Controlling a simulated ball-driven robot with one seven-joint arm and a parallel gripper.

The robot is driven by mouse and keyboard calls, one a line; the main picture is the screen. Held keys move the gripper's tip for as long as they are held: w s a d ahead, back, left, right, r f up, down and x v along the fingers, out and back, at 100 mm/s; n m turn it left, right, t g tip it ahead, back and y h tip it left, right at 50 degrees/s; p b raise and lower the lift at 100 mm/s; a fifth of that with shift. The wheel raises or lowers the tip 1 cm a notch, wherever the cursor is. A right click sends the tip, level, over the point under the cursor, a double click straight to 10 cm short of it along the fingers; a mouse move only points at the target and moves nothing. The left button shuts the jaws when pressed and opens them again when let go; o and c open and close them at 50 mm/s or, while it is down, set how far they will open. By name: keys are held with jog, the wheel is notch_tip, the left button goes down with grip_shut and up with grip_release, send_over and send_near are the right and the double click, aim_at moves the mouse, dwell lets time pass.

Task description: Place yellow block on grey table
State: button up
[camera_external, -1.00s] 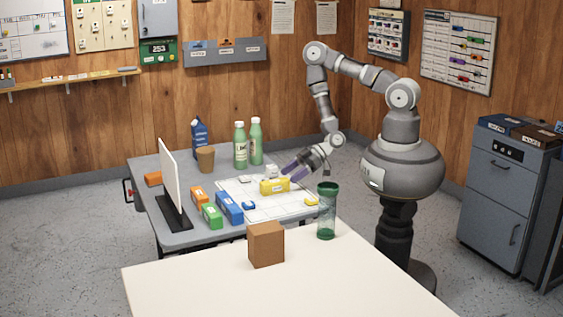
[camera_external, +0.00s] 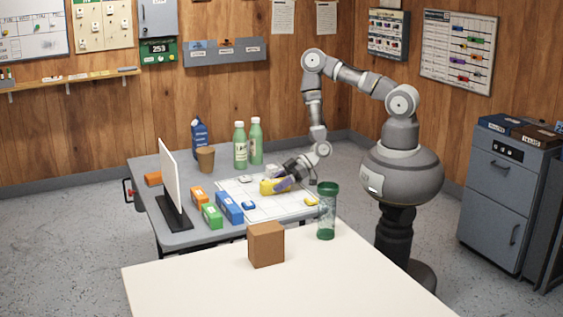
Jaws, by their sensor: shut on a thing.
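The yellow block (camera_external: 267,187) is on or just above the white gridded sheet on the grey table (camera_external: 148,165); I cannot tell if it touches the sheet. A smaller yellow piece (camera_external: 311,202) lies at the sheet's right corner.
Blue (camera_external: 229,208), green (camera_external: 212,216) and orange (camera_external: 200,199) blocks stand left of the sheet (camera_external: 277,210). An upright white panel (camera_external: 169,176), a brown cup (camera_external: 205,159) and green bottles (camera_external: 240,146) stand around. A cream table (camera_external: 200,275) in front holds a brown box (camera_external: 266,244) and green tumbler (camera_external: 326,212).

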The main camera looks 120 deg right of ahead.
aim_at(278, 181)
notch_tip(278, 181, up, 10)
jog(key=p, duration=0.4)
jog(key=shift+f, duration=0.25)
jog(key=shift+w+a+r, duration=0.1)
jog(key=shift+r, duration=0.25)
jog(key=w+a+r, duration=0.3)
jog(key=a, duration=0.3)
jog(key=w+a+r, duration=0.3)
jog(key=a, duration=0.3)
jog(key=s+a+r, duration=0.2)
jog(key=s+r, duration=0.1)
jog(key=r, duration=0.1)
jog(key=shift+s+a+b, duration=0.35)
jog(key=shift+a, duration=0.05)
jog(key=shift+a, duration=0.1)
